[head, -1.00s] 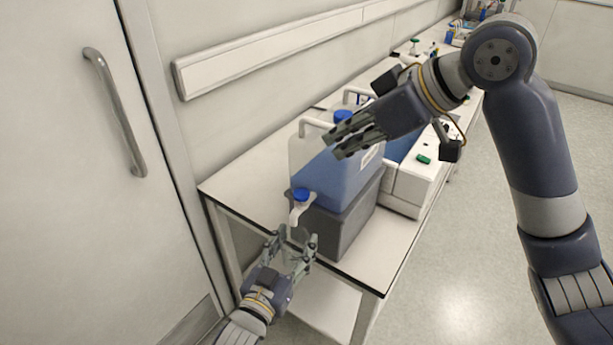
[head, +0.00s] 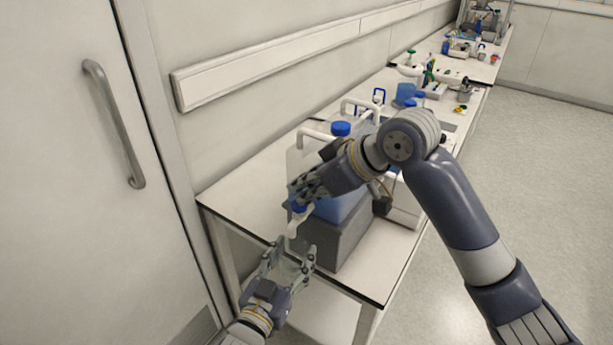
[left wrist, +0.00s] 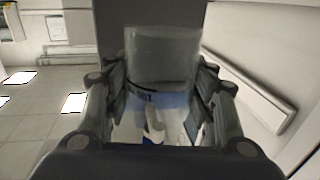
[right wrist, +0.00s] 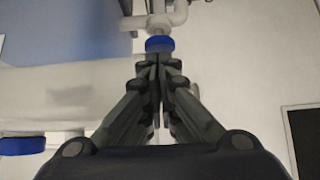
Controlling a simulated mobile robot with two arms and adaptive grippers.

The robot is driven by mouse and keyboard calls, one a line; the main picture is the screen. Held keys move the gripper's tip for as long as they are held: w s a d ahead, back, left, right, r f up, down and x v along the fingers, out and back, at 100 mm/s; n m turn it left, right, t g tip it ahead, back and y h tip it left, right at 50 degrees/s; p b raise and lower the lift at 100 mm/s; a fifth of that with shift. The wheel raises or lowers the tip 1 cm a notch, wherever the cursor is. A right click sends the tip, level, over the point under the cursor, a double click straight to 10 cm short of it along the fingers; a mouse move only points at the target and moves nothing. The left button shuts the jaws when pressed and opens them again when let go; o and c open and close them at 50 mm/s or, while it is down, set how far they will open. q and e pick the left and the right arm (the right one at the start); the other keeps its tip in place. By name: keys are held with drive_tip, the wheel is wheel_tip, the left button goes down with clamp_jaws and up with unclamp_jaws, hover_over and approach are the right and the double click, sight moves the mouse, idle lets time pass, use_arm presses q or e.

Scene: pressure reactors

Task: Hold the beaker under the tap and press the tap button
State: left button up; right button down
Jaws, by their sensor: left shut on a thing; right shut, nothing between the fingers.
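My left gripper (head: 289,262) is shut on the clear glass beaker (left wrist: 160,55), which fills the space between its fingers in the left wrist view. In the head view the beaker is faint and sits just below the white tap (head: 295,224). The tap has a blue button (head: 300,207) on top, also seen in the right wrist view (right wrist: 159,44). My right gripper (head: 299,192) is shut and empty, its fingertips at the button. Its fingers partly cover the button in the head view. I cannot tell whether they touch it.
The tap belongs to a canister of blue liquid with a blue cap (head: 341,128), standing on a grey box (head: 338,238) on the white bench (head: 245,200). More equipment stands farther along the bench. A door (head: 70,230) is at the left; floor is clear at right.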

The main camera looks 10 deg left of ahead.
sight(305, 207)
use_arm(q)
drive_tip(key=shift+a, duration=0.1)
use_arm(e)
drive_tip(key=shift+f, duration=0.1)
drive_tip(key=shift+f, duration=0.8)
use_arm(q)
drive_tip(key=shift+s, duration=0.1)
use_arm(e)
drive_tip(key=shift+s+f, duration=0.15)
drive_tip(key=shift+f, duration=0.55)
idle(1.2)
drive_tip(key=shift+r, duration=0.1)
idle(1.9)
wheel_tip(305, 207, up, 5)
drive_tip(key=shift+r, duration=0.1)
drive_tip(key=v, duration=0.9)
drive_tip(key=shift+d+r, duration=0.25)
drive_tip(key=shift+s, duration=0.1)
